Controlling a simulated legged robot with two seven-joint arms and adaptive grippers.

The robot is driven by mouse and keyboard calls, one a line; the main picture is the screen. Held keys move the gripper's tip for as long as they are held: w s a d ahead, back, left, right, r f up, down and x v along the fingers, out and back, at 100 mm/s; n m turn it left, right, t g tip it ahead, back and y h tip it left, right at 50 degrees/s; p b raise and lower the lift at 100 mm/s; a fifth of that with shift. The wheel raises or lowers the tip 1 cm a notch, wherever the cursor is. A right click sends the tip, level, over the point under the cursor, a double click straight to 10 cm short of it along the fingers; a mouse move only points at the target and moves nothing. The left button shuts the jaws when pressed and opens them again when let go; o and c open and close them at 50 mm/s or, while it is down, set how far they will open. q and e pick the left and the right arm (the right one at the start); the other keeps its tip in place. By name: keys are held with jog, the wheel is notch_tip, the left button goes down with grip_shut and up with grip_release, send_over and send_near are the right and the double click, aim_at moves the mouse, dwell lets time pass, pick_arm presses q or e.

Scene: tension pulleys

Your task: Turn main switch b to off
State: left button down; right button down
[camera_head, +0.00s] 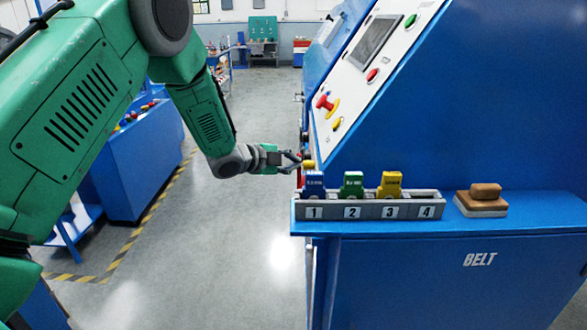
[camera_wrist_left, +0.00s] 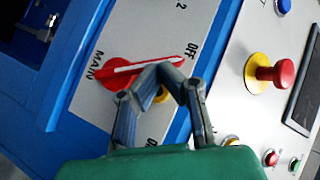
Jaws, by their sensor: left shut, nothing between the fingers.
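The red main switch (camera_wrist_left: 118,73) is on a grey plate in the left wrist view, with "MAIN" beside its round end. Its long pointer reaches toward the "OFF" label. No letter b can be read on it. My left gripper (camera_wrist_left: 158,70) is shut and empty; its fingertips meet right at the pointer, apparently touching or just above it, and hide part of the plate and another label. In the head view my left gripper (camera_head: 297,161) is at the left edge of the blue machine, where the switch is hidden.
A red emergency knob on yellow (camera_wrist_left: 270,73) stands out from the white panel beside the plate. A numbered rack (camera_head: 370,212) with coloured blocks and a brown-topped block (camera_head: 482,199) sit on the machine's blue ledge.

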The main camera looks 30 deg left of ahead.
pick_arm(q)
jog(key=shift+w+a+f, duration=0.2)
jog(key=shift+w, duration=0.3)
jog(key=shift+p, duration=0.3)
